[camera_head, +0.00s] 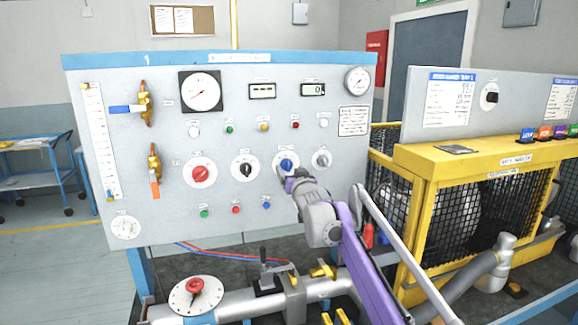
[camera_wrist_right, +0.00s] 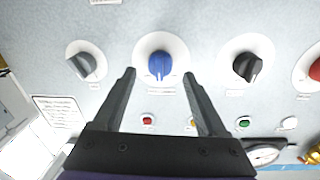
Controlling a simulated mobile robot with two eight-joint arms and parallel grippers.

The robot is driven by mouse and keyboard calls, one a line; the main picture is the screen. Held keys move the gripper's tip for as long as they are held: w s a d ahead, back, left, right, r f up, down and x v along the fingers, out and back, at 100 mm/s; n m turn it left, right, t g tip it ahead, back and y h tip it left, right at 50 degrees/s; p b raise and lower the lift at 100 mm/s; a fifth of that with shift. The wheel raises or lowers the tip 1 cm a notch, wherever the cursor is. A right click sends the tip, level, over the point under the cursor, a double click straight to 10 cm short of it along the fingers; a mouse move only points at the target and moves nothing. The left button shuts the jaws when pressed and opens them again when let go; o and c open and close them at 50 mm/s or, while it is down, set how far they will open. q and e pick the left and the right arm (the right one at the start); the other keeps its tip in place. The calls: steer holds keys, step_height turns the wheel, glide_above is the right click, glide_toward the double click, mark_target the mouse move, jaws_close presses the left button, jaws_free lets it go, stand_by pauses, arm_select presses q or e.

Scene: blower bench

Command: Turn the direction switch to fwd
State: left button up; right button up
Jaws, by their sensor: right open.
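A blue rotary knob (camera_head: 287,165) sits on a white round dial on the grey panel, and it also shows in the right wrist view (camera_wrist_right: 161,65). A black knob (camera_head: 245,168) and a grey knob (camera_head: 321,158) flank it. The labels are too small to read, so I cannot tell which is the direction switch. My right gripper (camera_head: 292,178) is at the panel just below the blue knob. In the right wrist view my right gripper (camera_wrist_right: 159,75) is open, its fingertips either side of the blue knob, not closed on it. My left gripper is out of view.
A red knob (camera_head: 200,173) is further left on the panel (camera_head: 225,130). Small buttons lie in rows above and below the knobs. A yellow caged machine (camera_head: 480,165) stands to the right.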

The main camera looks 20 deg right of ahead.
mark_target(287, 166)
steer(key=shift+w+p, duration=0.3)
steer(key=shift+w, duration=1.15)
jaws_close()
